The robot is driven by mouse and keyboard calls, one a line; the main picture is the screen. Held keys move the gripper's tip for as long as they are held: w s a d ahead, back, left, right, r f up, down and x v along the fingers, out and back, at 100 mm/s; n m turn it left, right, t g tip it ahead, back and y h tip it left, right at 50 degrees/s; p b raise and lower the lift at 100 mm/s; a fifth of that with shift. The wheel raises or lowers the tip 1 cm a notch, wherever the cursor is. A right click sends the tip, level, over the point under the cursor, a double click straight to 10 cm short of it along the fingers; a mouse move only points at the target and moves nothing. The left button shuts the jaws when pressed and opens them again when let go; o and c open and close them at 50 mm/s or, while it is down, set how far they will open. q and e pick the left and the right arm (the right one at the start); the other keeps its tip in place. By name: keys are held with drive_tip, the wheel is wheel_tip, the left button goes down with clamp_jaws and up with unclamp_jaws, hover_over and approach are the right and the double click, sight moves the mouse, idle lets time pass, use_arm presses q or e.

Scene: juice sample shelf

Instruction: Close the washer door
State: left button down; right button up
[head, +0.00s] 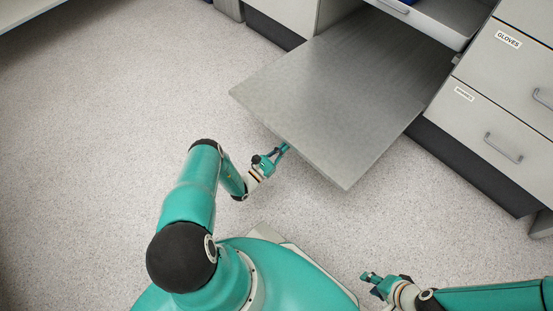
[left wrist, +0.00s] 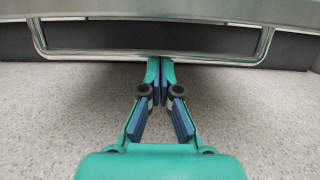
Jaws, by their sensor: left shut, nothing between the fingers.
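The washer door (head: 335,95) is a grey metal panel lying folded down and open, jutting out from the cabinet front over the floor. Its edge shows at the top of the left wrist view (left wrist: 180,8), with a shiny bar handle (left wrist: 95,53) under it. My left gripper (head: 285,148) is at the door's near left edge. In the left wrist view its fingertips (left wrist: 160,62) are together and empty, right at the bar; I cannot tell if they touch it. My right gripper (head: 369,283) is low and away from the door; its finger gap is unclear.
A white drawer (head: 430,22) with something blue inside stands out above the door. Drawers with handles, one labelled gloves (head: 507,39), stand to the right. A pale cabinet (head: 285,12) is left of the door. The speckled floor (head: 110,110) is clear on the left.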

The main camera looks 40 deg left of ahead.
use_arm(q)
drive_tip(key=shift+r, duration=1.7)
